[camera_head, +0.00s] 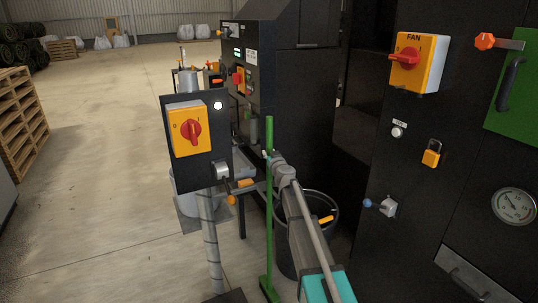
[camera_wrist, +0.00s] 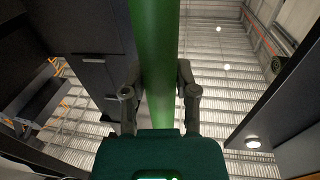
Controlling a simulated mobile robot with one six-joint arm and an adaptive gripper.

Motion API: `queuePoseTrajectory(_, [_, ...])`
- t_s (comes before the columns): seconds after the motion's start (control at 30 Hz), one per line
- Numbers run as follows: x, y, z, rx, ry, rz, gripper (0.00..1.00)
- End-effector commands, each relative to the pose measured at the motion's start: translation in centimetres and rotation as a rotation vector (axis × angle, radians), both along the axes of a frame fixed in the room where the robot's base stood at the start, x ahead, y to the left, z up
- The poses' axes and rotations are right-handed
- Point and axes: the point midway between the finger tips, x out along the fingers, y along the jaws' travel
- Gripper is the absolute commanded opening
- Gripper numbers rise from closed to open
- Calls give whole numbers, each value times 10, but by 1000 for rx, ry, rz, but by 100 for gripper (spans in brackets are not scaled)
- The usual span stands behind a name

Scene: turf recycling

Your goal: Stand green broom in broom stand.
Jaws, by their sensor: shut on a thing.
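The green broom (camera_head: 269,215) stands upright in the head view. Its long handle runs up past my gripper, and its green head (camera_head: 268,289) is low, near the floor at the bottom edge. I cannot tell whether the head touches the floor. My gripper (camera_head: 269,159) is shut on the upper part of the handle. In the wrist view the handle (camera_wrist: 153,45) passes between the two fingers of my gripper (camera_wrist: 157,80). I cannot make out a broom stand for certain in either view.
A dark round bin (camera_head: 334,222) with an orange-handled item stands right of the broom, partly behind my arm. A switch box (camera_head: 190,131) on a post stands close on the left. A tall black cabinet (camera_head: 455,170) fills the right. Open floor lies left (camera_head: 95,190).

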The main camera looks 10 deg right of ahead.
Motion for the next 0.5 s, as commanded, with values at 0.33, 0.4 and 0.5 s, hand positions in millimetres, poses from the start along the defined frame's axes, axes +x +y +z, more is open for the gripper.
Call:
queuePoseTrajectory(0.33, [0, 0, 0, 0, 0, 0, 78])
queuePoseTrajectory(0.4, [0, 0, 0, 0, 0, 0, 78])
queuePoseTrajectory(0.5, [0, 0, 0, 0, 0, 0, 78])
